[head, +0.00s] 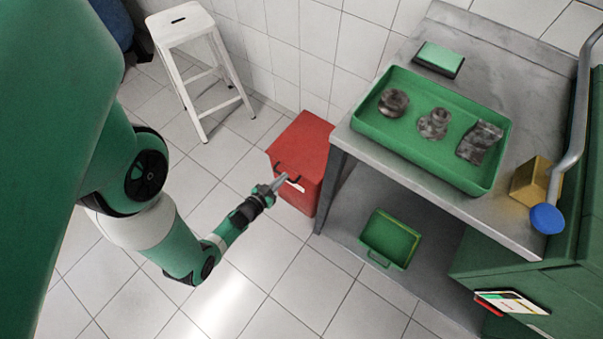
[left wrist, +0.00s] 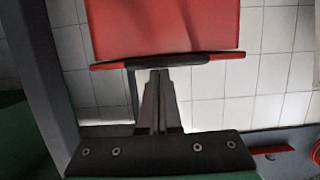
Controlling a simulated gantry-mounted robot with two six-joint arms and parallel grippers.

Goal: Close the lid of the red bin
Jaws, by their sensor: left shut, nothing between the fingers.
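The red bin (head: 308,190) stands on the floor against the left end of the metal bench. Its red lid (head: 300,140) covers the top in the head view; I cannot tell whether it is fully down. A dark handle (head: 294,179) is on the lid's near edge. My left gripper (head: 284,178) is shut and empty, with its tips at the handle. In the left wrist view, the fingertips (left wrist: 159,72) overlap the lower edge of the dark handle (left wrist: 180,60), below the red lid panel (left wrist: 165,25); contact is unclear. My right gripper is not in view.
The metal bench (head: 375,155) stands right of the bin, holding a green tray (head: 400,145) with dark metal parts. A green crate (head: 390,240) sits on its lower shelf. A white stool (head: 185,28) stands at the back left. The tiled floor nearby is clear.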

